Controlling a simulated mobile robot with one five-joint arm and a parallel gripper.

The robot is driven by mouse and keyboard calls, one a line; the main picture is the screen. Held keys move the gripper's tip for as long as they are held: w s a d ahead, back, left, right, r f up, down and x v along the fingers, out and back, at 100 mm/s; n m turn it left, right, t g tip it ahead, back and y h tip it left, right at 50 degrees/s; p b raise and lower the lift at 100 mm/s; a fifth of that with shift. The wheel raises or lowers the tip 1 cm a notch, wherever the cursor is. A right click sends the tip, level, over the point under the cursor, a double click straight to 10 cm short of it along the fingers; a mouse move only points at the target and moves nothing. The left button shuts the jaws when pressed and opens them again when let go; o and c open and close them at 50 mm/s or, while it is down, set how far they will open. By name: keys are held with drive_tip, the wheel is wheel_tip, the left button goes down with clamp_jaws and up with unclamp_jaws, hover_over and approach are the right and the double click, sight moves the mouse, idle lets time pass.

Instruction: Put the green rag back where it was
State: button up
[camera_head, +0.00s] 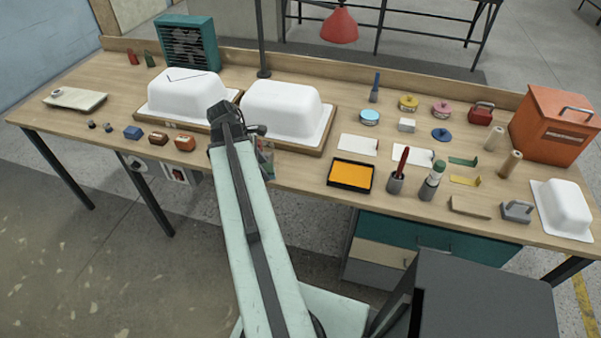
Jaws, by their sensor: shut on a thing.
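My gripper (227,122) is at the end of my pale arm, in front of the gap between two white tub shells. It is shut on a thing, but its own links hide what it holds. I cannot make out a green rag for certain. A small greenish and reddish item (265,157) shows just right of my arm at the bench's front edge, partly hidden and too small to identify. The left tub shell (183,92) has a dark crack-like line on top. The right tub shell (283,108) looks plain. Both rest on wooden boards.
The wooden bench (115,115) holds a teal heater-like box (187,42), an orange pad tray (351,175), a cup with a red-handled tool (396,183), a green-capped bottle (432,182), an orange toolbox (556,123) and a small white shell (562,207). The bench's left part has free room.

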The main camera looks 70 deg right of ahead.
drive_tip(key=b, duration=0.1)
hover_over(303, 174)
drive_tip(key=w, duration=0.2)
drive_tip(key=shift+s+a+f, duration=0.1)
drive_tip(key=shift+a+f, duration=0.3)
drive_tip(key=shift+f, duration=0.2)
drive_tip(key=f+b, duration=0.4)
drive_tip(key=shift+s+d, duration=0.2)
drive_tip(key=shift+s, duration=0.05)
drive_tip(key=shift+r, duration=0.25)
drive_tip(key=shift+f, duration=0.2)
drive_tip(key=o, duration=1.2)
drive_tip(key=shift+r, duration=0.15)
